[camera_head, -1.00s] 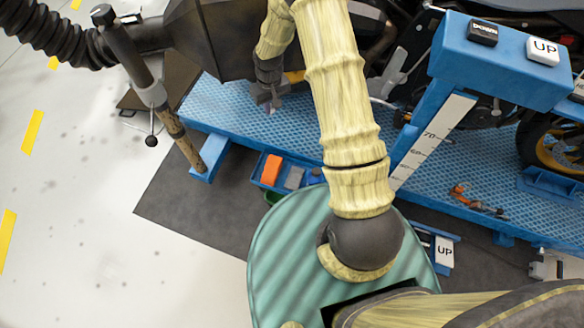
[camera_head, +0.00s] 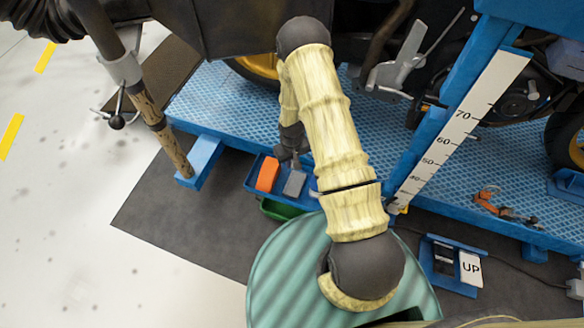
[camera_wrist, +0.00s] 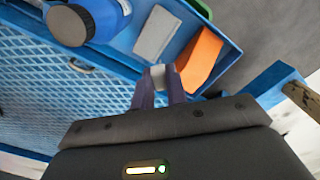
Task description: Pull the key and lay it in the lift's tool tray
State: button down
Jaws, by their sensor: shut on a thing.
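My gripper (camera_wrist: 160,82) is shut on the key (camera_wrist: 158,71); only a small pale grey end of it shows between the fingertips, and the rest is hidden. In the head view my gripper (camera_head: 293,160) is dark and partly covered by my arm, at the back edge of the blue tool tray (camera_head: 251,177). The tray holds an orange block (camera_head: 267,174) and a grey block (camera_head: 294,184). In the wrist view the tray (camera_wrist: 128,38) lies just beyond the fingertips, with the grey block (camera_wrist: 157,34) and orange block (camera_wrist: 200,60). I cannot tell the height gap.
A blue bottle with a black cap (camera_wrist: 70,25) stands at the tray's other end. The blue lift platform (camera_head: 225,100) lies behind the tray, with the motorcycle above. A blue post with a scale (camera_head: 455,130) rises to the right. A green bin (camera_head: 282,210) shows below the tray.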

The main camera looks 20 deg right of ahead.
jog(key=shift+f, duration=0.15)
notch_tip(320, 180, down, 8)
jog(key=b, duration=0.7)
jog(key=shift+f, duration=0.2)
jog(key=c, duration=1.3)
grip_release()
jog(key=shift+r, duration=0.1)
notch_tip(320, 180, up, 17)
jog(key=p, duration=0.7)
jog(key=shift+r, duration=0.2)
jog(key=shift+r, duration=0.1)
